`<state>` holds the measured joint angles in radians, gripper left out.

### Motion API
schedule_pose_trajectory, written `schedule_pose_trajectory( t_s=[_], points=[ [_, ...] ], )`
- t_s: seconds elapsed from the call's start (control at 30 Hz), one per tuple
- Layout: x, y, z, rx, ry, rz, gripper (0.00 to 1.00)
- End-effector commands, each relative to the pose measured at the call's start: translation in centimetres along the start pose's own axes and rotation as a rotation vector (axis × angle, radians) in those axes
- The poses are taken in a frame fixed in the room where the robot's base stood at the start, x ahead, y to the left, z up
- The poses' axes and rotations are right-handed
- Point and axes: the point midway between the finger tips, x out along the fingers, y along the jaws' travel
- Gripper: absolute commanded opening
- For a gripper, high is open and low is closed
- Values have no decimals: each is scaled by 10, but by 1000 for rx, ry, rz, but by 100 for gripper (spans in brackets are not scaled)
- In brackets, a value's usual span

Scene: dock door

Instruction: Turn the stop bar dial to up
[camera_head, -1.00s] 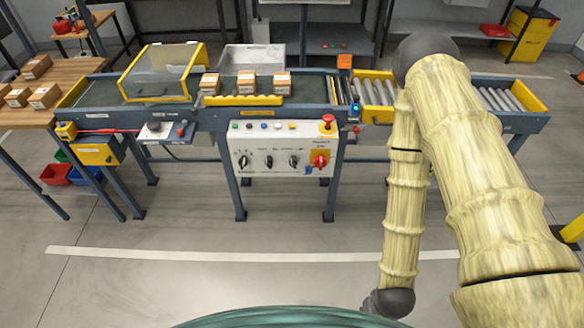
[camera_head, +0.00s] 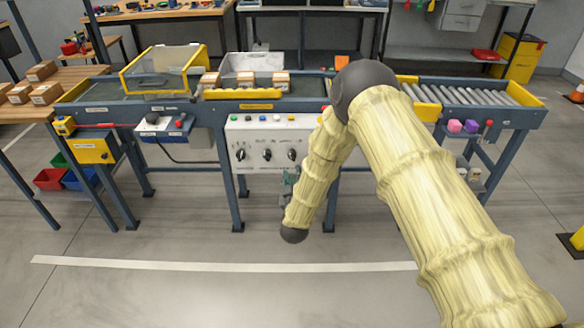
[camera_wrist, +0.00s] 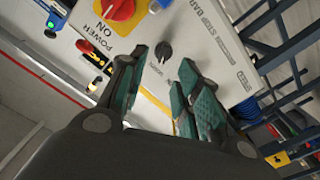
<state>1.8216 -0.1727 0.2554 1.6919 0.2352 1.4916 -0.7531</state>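The white control panel (camera_head: 250,137) hangs under the conveyor and carries three black dials in a row. The rightmost dial (camera_head: 292,154) sits just above my gripper (camera_head: 289,180) in the head view. In the wrist view, one black dial (camera_wrist: 163,51) shows on the panel face, near lettering that reads "STOP BAR". Its exact pointing is too small to tell. My gripper (camera_wrist: 163,70) has its teal fingers spread apart, with the dial showing beyond the gap between their tips. No contact with the dial shows.
A red power switch (camera_wrist: 121,7) on a yellow plate is close beside the dial in the wrist view. Small coloured buttons (camera_head: 263,117) line the panel's top. Boxes (camera_head: 245,79) sit on the conveyor above. The floor (camera_head: 190,225) before the panel is clear.

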Motion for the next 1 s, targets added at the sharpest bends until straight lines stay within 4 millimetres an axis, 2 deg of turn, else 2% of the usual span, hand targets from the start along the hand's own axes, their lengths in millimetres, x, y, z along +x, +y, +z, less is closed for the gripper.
schedule_pose_trajectory(
  t_s=[0.17, 0.5, 0.7, 1.0],
  points=[
    [15, -7, -6, -1, 7, -6, 33],
    [68, -9, -6, 1, 7, -7, 33],
    [94, -8, -5, 1, 6, -8, 33],
    [107, -8, -4, 0, 4, -8, 33]
  ],
)
